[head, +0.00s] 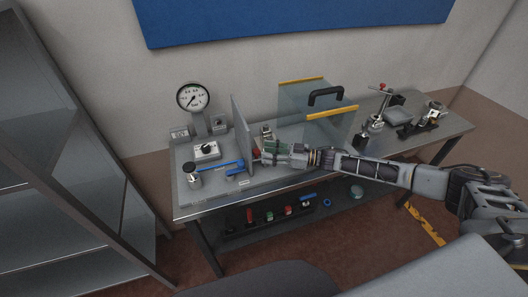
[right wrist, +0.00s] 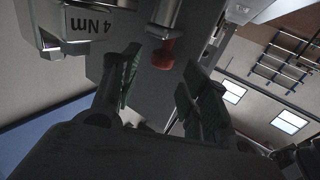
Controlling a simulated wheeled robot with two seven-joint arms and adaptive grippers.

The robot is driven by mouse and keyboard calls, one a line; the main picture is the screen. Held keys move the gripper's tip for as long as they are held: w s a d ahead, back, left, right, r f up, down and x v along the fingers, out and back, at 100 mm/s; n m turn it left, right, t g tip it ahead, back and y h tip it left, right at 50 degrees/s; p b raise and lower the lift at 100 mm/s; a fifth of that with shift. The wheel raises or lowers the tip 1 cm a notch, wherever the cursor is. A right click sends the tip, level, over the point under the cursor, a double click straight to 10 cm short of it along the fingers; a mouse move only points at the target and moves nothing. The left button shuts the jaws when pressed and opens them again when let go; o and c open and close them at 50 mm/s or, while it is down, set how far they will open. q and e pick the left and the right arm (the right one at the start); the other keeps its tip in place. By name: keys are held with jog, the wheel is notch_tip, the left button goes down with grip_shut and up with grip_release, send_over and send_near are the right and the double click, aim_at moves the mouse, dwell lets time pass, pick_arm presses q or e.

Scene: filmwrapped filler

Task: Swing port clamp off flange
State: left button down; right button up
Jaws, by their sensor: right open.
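My right gripper (head: 268,150) reaches in from the right over the bench, beside a grey upright plate (head: 241,130). Its green-padded fingers (right wrist: 158,92) are open in the right wrist view. A red-tipped metal rod (right wrist: 163,54) shows just beyond the gap between the fingers, with nothing clearly gripped. A bit of red (head: 256,153) also shows by the fingertips in the head view. I cannot tell for certain which part is the port clamp or the flange; the gripper hides part of that spot. My left gripper is not in view.
A dial gauge (head: 193,97), a knob box (head: 207,151) and a blue-handled valve (head: 228,164) stand left of the plate. A clear cover with a black handle (head: 325,95) stands behind my right arm. A red-handled fixture (head: 380,107) is farther right. A metal block marked 4 Nm (right wrist: 88,22) is close to the fingers.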

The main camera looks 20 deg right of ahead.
jog(key=shift+v, duration=2.3)
jog(key=shift+s, duration=0.1)
